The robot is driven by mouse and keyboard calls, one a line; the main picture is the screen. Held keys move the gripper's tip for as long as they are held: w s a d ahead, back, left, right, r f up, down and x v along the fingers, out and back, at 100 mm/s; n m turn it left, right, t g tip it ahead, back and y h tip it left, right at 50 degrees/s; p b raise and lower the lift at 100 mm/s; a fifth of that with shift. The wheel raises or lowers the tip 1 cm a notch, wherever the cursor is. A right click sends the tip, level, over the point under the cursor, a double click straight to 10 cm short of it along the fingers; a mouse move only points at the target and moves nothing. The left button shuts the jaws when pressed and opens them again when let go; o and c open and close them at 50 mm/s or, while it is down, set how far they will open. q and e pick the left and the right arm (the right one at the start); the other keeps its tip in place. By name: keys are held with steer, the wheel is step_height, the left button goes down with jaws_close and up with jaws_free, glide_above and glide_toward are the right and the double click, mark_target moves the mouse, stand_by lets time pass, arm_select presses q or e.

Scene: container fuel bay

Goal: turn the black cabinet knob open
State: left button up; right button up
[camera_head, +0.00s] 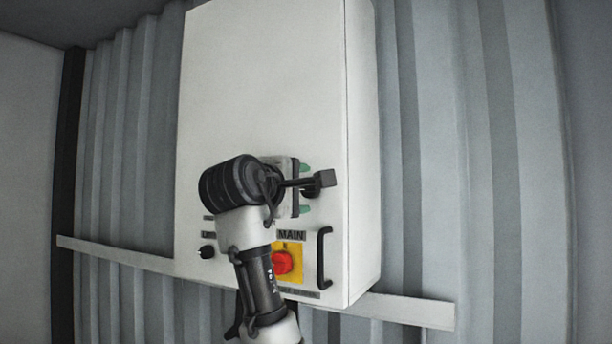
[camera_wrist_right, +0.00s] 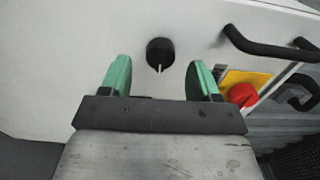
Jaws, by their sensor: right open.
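The black cabinet knob (camera_wrist_right: 160,53) shows in the right wrist view, round, with a pale pointer mark towards the bottom of that picture. It sits on the white cabinet door (camera_head: 265,80). In the right wrist view the gripper (camera_wrist_right: 159,80) has one finger to each side of the knob, with gaps on both sides; I see no contact. My left gripper is not in view.
A red switch (camera_head: 281,263) on a yellow plate, under the MAIN label, sits below the gripper. A black handle (camera_head: 324,258) stands out at the door's right edge. Another small black knob (camera_head: 207,252) is at lower left. A rail (camera_head: 410,309) crosses the corrugated wall.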

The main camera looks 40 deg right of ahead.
mark_target(310, 192)
steer(key=shift+p+x, duration=0.45)
steer(key=shift+x, duration=0.65)
steer(key=shift+w+d, duration=0.25)
steer(key=shift+d, duration=0.05)
steer(key=shift+c, duration=0.3)
steer(key=shift+s, duration=0.1)
steer(key=c, duration=0.9)
steer(key=shift+o, duration=0.2)
